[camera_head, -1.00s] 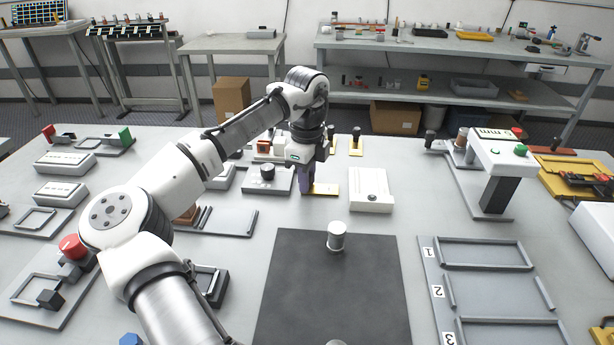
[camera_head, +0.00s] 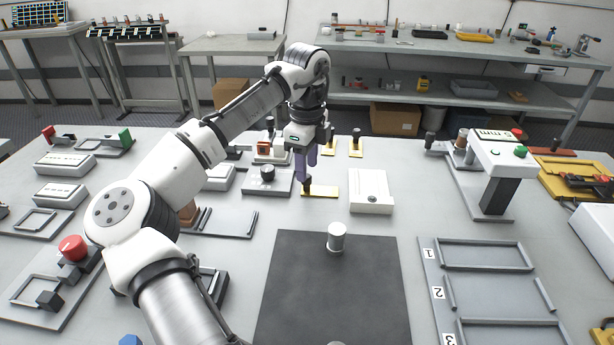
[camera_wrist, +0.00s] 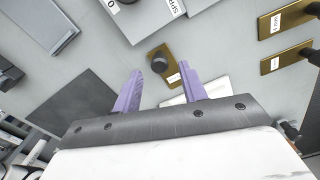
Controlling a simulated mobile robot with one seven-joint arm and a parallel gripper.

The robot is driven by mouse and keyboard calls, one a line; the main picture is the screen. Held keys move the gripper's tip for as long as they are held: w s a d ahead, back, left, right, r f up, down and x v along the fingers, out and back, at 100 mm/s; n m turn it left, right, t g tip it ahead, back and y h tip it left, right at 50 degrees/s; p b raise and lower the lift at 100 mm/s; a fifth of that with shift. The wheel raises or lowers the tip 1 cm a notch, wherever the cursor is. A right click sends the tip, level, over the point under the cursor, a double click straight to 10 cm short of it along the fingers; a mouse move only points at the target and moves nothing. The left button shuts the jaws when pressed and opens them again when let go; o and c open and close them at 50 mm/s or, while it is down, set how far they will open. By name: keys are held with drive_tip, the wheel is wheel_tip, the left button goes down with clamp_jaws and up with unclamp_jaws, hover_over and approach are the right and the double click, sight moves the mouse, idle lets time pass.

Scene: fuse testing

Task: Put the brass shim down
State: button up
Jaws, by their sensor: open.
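The brass shim (camera_head: 322,192) is a flat brass-yellow plate with a dark knob at its left end. It lies flat on the grey table, just left of a white box. My gripper (camera_head: 306,165) is open and empty, its purple fingers a little above the knob and apart from it. In the wrist view the shim (camera_wrist: 173,77) shows beyond and between the two spread fingertips of my gripper (camera_wrist: 161,82). Its near part is partly hidden there.
The white box (camera_head: 371,191) stands close on the right. A grey unit with a black dial (camera_head: 267,179) is close on the left. Two more brass plates with knobs (camera_head: 356,150) (camera_head: 326,152) lie behind. A dark mat (camera_head: 330,290) with a white-topped cylinder (camera_head: 336,236) lies in front.

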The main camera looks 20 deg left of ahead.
wheel_tip(320, 180, up, 8)
drive_tip(key=shift+f, duration=0.15)
idle(0.4)
